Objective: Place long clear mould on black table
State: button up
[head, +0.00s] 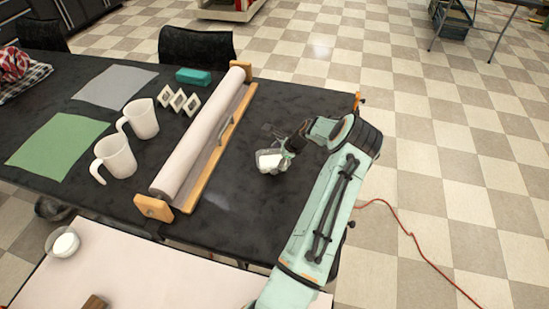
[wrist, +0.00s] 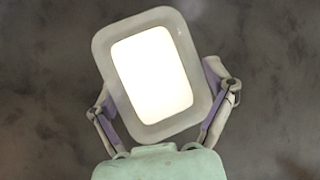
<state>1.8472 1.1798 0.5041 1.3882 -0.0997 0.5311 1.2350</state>
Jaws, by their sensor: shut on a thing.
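The long clear mould (head: 270,161) is a small translucent box with rounded corners and a bright white inside. In the wrist view the mould (wrist: 104,50) is slightly tilted in the picture, its open side facing the camera. My gripper (head: 281,156) is shut on it, with a finger against each long side, as the wrist view shows (wrist: 166,88). In the head view the mould is over the black table (head: 245,200), right of the paper roll. I cannot tell whether its underside touches the table.
A large paper roll (head: 203,130) on a wooden holder crosses the table. Left of it are two white mugs (head: 115,156), white diamond-shaped pieces (head: 178,101), a teal block (head: 193,76) and green and grey sheets. A pale table (head: 150,270) in front holds a round container (head: 65,243). Black tabletop around the mould is clear.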

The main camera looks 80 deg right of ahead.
jog(key=shift+f, duration=0.15)
jog(key=o, duration=1)
jog(key=shift+o, duration=0.2)
jog(key=v, duration=1.2)
jog(key=shift+r, duration=0.2)
